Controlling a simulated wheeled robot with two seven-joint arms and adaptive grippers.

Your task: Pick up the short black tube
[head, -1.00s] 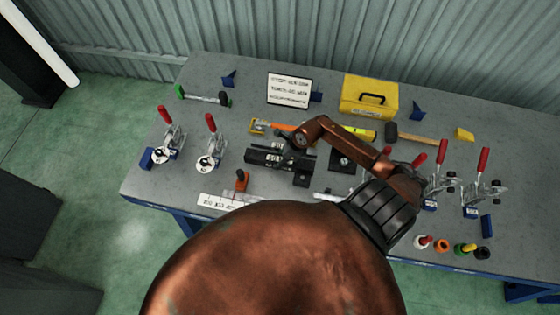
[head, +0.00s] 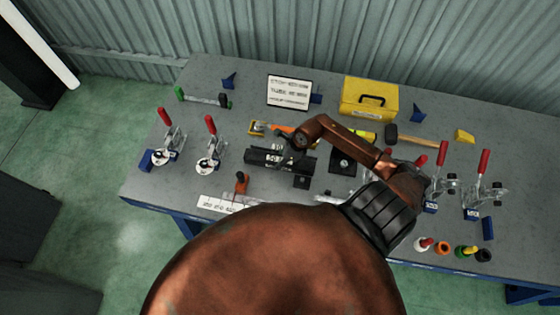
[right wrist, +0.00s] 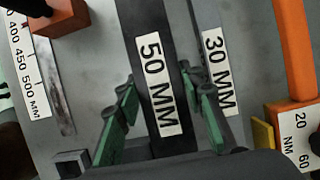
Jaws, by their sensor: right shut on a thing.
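In the right wrist view, a black tube with a white 50 MM label (right wrist: 158,85) runs between the green finger pads of my right gripper (right wrist: 163,95). The gripper is shut on this tube. A second dark piece labelled 30 MM (right wrist: 218,75) lies just to the right of the fingers. In the head view, my right gripper (head: 290,146) is over the dark tubes (head: 265,158) near the middle of the bench, small and partly hidden by my arm. The far end of the held tube is outside the wrist view. My left gripper is not in view.
The bench (head: 330,215) also carries red-handled clamps (head: 211,145) on both sides, a yellow box (head: 369,98) and a hammer (head: 415,138) at the back. A ruler (head: 218,203) lies in front. An orange tool (right wrist: 295,60) is right of the gripper.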

